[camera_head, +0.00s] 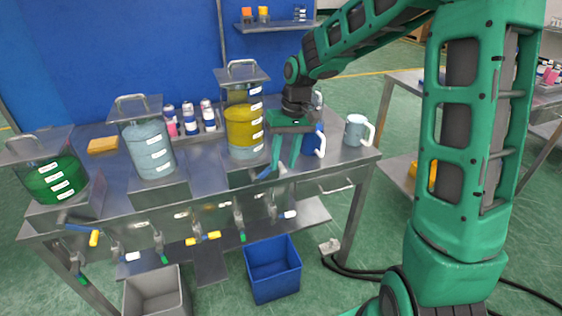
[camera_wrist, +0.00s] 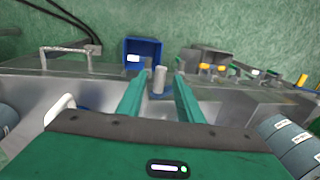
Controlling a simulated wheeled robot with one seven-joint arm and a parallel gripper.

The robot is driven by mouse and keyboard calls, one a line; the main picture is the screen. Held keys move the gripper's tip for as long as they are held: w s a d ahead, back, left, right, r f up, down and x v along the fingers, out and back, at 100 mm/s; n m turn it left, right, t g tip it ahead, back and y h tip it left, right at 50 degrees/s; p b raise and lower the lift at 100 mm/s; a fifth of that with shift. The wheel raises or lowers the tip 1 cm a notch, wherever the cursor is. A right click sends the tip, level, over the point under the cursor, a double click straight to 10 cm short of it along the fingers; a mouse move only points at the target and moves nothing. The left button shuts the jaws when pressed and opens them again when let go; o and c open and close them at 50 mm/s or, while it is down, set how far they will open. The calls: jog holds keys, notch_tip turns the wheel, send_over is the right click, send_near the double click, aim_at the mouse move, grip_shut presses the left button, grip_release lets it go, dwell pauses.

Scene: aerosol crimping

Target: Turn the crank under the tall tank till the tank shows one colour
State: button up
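The tall tank (camera_head: 243,128) stands on the steel bench, with a yellow layer above a thin grey-blue layer at its bottom. So it shows two colours. My gripper (camera_head: 284,166) is open to the right of this tank, pointing down at the bench's front edge. A small metal part with a blue lever (camera_head: 265,173) sits beside the fingertips; I cannot tell if it is the crank. In the wrist view a grey upright cylinder (camera_wrist: 159,80) appears between the open fingers (camera_wrist: 160,76), with no visible contact.
A green tank (camera_head: 55,178) and a grey-blue tank (camera_head: 148,150) stand to the left. Several coloured valve handles (camera_head: 203,238) line the bench front. A blue bin (camera_head: 273,268) and a grey bin (camera_head: 156,292) stand below. A light blue mug (camera_head: 356,130) and a dark blue mug (camera_head: 313,140) are near my gripper.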

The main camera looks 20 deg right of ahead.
jog(key=shift+f, duration=0.3)
